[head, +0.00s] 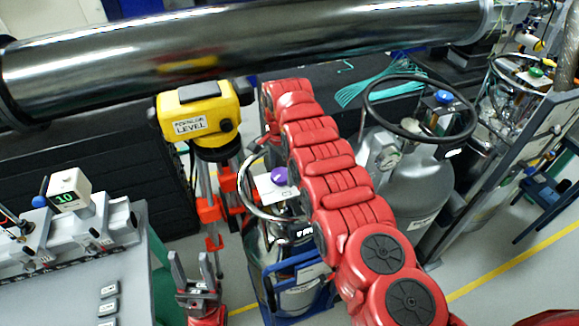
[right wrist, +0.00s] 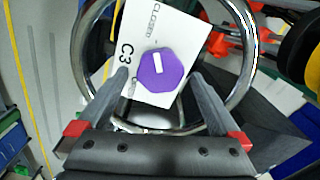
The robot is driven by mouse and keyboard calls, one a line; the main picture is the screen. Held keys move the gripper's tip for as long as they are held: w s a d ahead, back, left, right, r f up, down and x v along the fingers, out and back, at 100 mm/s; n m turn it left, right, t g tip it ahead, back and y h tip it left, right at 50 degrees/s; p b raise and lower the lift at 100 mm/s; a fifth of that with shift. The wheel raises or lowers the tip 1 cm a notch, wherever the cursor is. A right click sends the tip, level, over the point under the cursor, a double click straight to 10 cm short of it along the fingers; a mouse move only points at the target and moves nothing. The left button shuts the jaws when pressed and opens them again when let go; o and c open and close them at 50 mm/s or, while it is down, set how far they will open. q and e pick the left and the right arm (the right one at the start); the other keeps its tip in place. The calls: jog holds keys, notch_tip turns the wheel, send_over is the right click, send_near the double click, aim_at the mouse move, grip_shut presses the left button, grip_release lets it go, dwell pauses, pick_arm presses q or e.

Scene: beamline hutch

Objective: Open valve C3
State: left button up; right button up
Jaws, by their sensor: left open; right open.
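Valve C3 has a purple faceted knob (right wrist: 161,70) with a white bar mark. It sits on a white plate (right wrist: 183,30) lettered "C3" and "CLOSED". A steel ring (right wrist: 83,45) surrounds it. My right gripper (right wrist: 160,75) is open, with one finger on each side of the knob; whether they touch it I cannot tell. In the head view the purple knob (head: 279,176) shows beside my red right arm, above a steel cylinder; that gripper is mostly hidden there. My left gripper (head: 198,268) is open and empty at the lower left, apart from the valve.
A yellow level instrument (head: 198,112) on a tripod stands just left of the valve. A large grey gas cylinder (head: 418,185) with a black ring (head: 373,105) stands right of my arm. A shiny beam pipe (head: 250,45) crosses above. A grey bench (head: 60,295) is at left.

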jog(key=shift+f, duration=0.4)
jog(key=shift+a, duration=0.15)
jog(key=shift+c, duration=0.3)
jog(key=c, duration=1.2)
jog(key=shift+c, duration=0.2)
